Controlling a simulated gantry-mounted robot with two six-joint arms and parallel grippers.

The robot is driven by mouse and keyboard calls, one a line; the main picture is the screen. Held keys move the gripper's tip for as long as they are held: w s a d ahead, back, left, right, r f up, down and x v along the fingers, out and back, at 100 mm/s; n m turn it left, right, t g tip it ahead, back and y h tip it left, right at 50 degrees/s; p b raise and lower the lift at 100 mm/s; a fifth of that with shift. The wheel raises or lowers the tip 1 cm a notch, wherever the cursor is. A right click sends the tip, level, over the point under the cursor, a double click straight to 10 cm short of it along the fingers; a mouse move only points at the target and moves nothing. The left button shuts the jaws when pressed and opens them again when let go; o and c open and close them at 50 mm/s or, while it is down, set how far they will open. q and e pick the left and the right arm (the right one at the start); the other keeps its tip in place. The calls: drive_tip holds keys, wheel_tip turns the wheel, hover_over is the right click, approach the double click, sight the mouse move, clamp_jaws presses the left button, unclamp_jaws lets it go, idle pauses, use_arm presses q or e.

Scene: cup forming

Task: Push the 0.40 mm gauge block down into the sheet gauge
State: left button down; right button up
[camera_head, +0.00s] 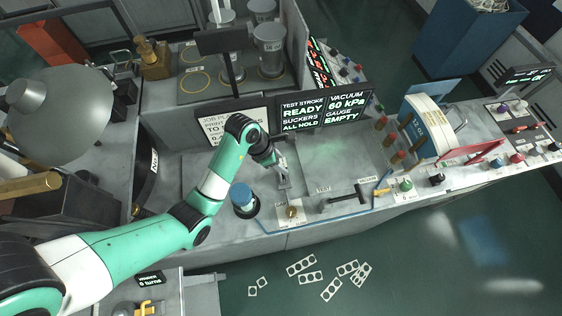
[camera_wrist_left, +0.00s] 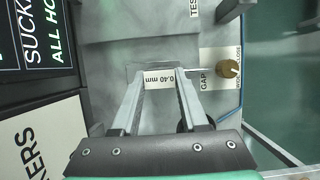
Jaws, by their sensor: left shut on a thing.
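My left gripper (camera_head: 284,184) reaches down to the grey bench top near the gap plate. The block sits between the fingertips over a grey patch of the bench, where I take the sheet gauge to be. The sheet gauge cannot be made out clearly, and I cannot tell whether the block touches it. The display (camera_head: 322,111) reads "GAUGE EMPTY". My right gripper is not in view.
A brass knob (camera_head: 291,212) on a white plate marked "GAP" stands just in front of the gripper. A blue-topped round part (camera_head: 243,197) is to its left. A black T-handle (camera_head: 343,199) is to its right. The display stands close behind.

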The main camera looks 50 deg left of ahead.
use_arm(q)
drive_tip(key=shift+f+b, duration=0.35)
drive_tip(key=shift+f, duration=0.4)
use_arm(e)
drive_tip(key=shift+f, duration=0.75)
use_arm(q)
drive_tip(key=shift+f+b, duration=2.15)
drive_tip(key=shift+f, duration=0.15)
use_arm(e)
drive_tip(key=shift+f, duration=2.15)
use_arm(q)
drive_tip(key=shift+c, duration=1.7)
unclamp_jaws()
drive_tip(key=shift+r, duration=0.1)
drive_tip(key=p+v, duration=0.6)
drive_tip(key=v, duration=0.5)
drive_tip(key=shift+r, duration=0.35)
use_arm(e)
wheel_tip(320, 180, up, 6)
use_arm(q)
drive_tip(key=shift+s, duration=0.1)
